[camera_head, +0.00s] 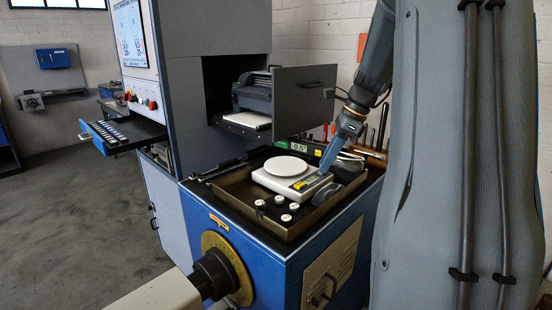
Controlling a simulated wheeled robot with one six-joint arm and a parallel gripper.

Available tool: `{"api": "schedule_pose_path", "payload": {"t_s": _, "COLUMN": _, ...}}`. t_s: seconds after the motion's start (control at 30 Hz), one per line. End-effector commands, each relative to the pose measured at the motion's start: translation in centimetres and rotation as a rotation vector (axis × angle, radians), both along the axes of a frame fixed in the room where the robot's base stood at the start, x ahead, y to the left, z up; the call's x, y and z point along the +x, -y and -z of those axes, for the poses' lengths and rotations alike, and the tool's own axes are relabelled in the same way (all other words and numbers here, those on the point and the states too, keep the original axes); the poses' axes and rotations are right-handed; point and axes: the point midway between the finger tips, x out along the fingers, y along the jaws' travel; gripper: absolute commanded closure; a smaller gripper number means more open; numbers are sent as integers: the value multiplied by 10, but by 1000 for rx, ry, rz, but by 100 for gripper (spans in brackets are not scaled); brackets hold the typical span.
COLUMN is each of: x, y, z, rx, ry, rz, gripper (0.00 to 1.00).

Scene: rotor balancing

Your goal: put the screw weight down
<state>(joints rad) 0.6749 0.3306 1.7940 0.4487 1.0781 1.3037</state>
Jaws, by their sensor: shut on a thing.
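My gripper (323,171) comes down from the upper right, with blue fingers pointing down at the right edge of the weighing scale (265,179). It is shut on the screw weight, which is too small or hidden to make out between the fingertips. The scale has a round white pan (286,166), which looks empty, and a yellow-green label or display at its front right corner. Several small white-topped round pieces (286,217) stand in front of the scale in the tray; I cannot tell whether they are screw weights.
A shallow brown-rimmed tray (232,205) on the blue cabinet holds the scale. Dark round parts (325,192) sit close right of the scale. A small digital readout (300,147) and upright tools stand behind. My arm blocks the right side.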

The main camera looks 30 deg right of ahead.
Motion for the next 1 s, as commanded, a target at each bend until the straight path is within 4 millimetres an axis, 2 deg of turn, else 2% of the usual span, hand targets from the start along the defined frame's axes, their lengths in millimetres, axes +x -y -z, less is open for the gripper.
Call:
{"api": "schedule_pose_path", "payload": {"t_s": 0.17, "x": 10, "y": -4, "z": 0, "rx": 1, "ry": -1, "rz": -2, "gripper": 100}}
{"api": "schedule_pose_path", "payload": {"t_s": 0.8, "x": 149, "y": -55, "z": -1, "rx": 0, "ry": -1, "rz": -4, "gripper": 100}}
{"api": "schedule_pose_path", "payload": {"t_s": 1.0, "x": 168, "y": -61, "z": 0, "rx": 0, "ry": 0, "rz": -1, "gripper": 100}}
